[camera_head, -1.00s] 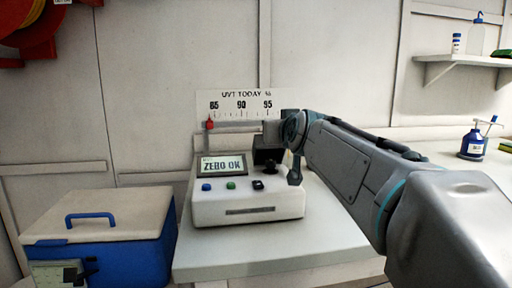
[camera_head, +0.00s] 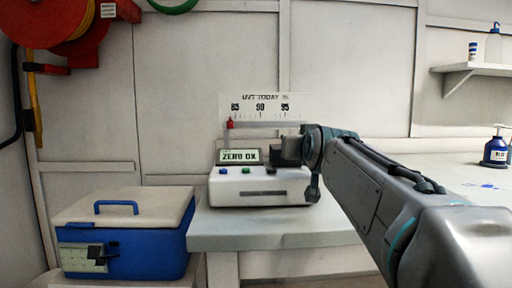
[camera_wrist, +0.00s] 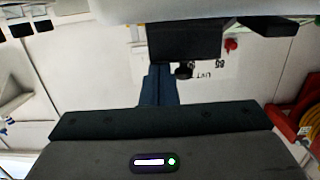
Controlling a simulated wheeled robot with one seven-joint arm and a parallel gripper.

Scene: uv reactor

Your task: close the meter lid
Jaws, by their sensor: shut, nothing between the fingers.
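The white meter (camera_head: 260,193) sits on the bench with its display (camera_head: 239,156) reading "ZERO OK". A dark block, apparently the meter lid (camera_wrist: 185,42), shows in the wrist view with a round black knob (camera_wrist: 183,72) beside it. It looks raised, but its exact angle is unclear. In the head view my arm and wrist partly hide that area at the meter's right rear. My gripper (camera_wrist: 160,75) is shut and empty, with its dark fingers close to the block. I cannot tell whether they touch it.
A "UVT TODAY" scale (camera_head: 260,105) with a red pointer (camera_head: 230,123) stands behind the meter. A blue cooler (camera_head: 125,235) with a pale lid is at the left. The bench front (camera_head: 280,236) is clear. A blue bottle (camera_head: 495,150) stands at the far right.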

